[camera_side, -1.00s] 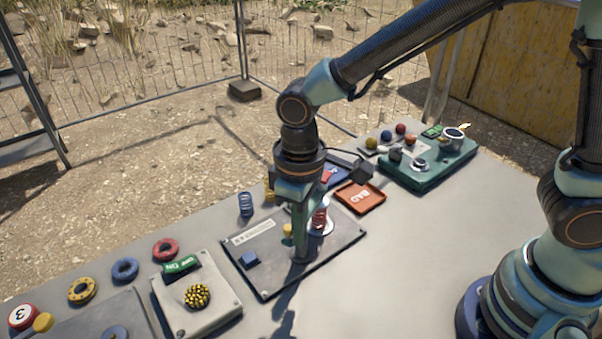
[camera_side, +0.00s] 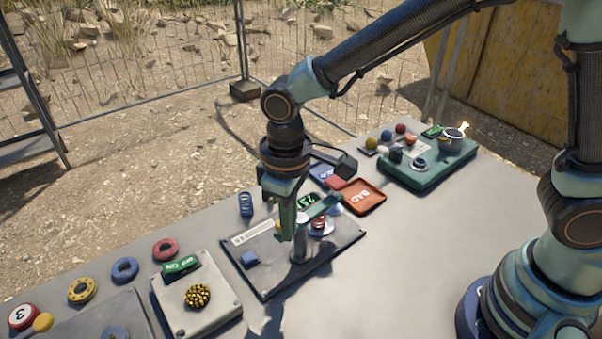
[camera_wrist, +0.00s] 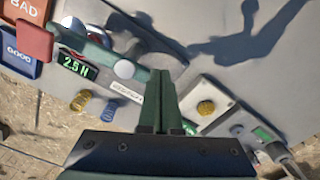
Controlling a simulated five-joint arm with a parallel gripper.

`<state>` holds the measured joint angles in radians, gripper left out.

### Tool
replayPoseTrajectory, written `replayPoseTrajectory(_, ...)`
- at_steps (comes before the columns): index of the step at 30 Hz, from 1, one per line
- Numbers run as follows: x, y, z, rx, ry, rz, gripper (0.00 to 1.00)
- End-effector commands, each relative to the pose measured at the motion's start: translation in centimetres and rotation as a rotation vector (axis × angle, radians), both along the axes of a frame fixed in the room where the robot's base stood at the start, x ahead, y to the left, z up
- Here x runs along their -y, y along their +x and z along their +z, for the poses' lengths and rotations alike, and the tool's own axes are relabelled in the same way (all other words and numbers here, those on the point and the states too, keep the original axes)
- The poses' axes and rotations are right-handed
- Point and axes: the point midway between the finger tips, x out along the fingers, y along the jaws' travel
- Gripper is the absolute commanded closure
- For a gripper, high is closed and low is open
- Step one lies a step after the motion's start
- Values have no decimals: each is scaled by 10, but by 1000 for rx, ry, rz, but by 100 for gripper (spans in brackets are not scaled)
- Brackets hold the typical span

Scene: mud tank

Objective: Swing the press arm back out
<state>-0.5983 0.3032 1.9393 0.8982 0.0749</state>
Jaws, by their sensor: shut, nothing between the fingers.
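The press arm is a teal bar (camera_side: 322,206) reaching from near the post to the upper right, in front of the display, at the red spring (camera_side: 319,224). In the wrist view the bar (camera_wrist: 95,50) runs diagonally beside the lit display (camera_wrist: 75,64). The silver post (camera_side: 300,247) stands on the dark press plate (camera_side: 335,248). My gripper (camera_side: 287,235) points down just left of the post; its shut, empty fingers (camera_wrist: 158,78) show close to the bar's near end. Whether they touch it is unclear. The gripper hides part of the press.
An orange BAD tray (camera_side: 365,196) and a blue tray (camera_side: 322,171) lie behind right. A switch box (camera_side: 194,315) stands left. The table front right is clear.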

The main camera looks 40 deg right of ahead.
Motion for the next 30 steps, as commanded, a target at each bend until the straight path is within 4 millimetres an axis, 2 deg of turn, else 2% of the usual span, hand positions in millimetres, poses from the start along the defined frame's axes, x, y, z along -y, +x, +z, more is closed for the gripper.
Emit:
replayPoseTrajectory(17,-2,5,0,0,0,0,100)
replayPoseTrajectory(30,-5,19,0,0,0,1,100)
